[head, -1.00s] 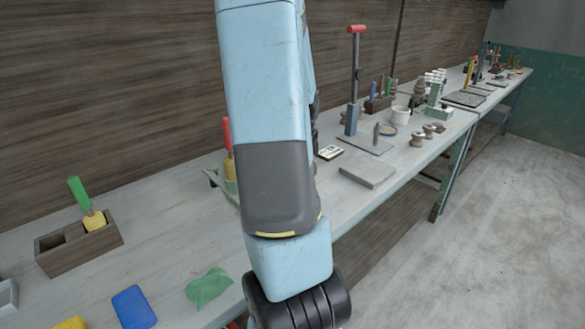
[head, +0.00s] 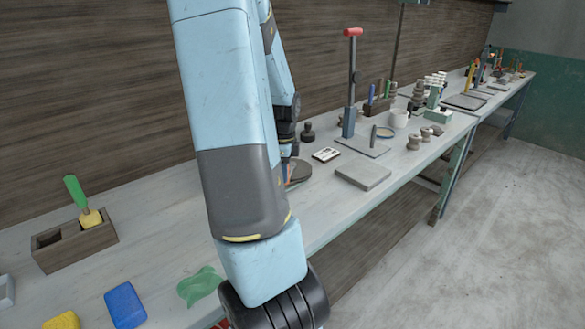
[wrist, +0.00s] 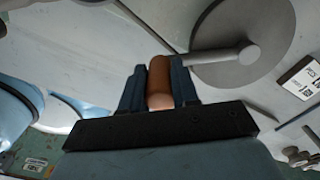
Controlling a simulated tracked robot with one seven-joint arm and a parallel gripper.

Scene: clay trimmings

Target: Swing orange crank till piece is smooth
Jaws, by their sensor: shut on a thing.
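In the wrist view my gripper (wrist: 158,78) is shut on the orange-brown crank handle (wrist: 159,82), with one dark finger on each side of it. A grey crank arm (wrist: 212,55) runs from the handle to a round hub on a flat grey disc (wrist: 245,25). The disc is cut off by the top of the wrist view.
A label card (head: 326,155) and a grey slab (head: 363,176) lie right of the disc. A red-topped post (head: 352,85) stands behind. A green cloth (head: 201,284), blue block (head: 125,305) and wooden box (head: 75,246) are to the left.

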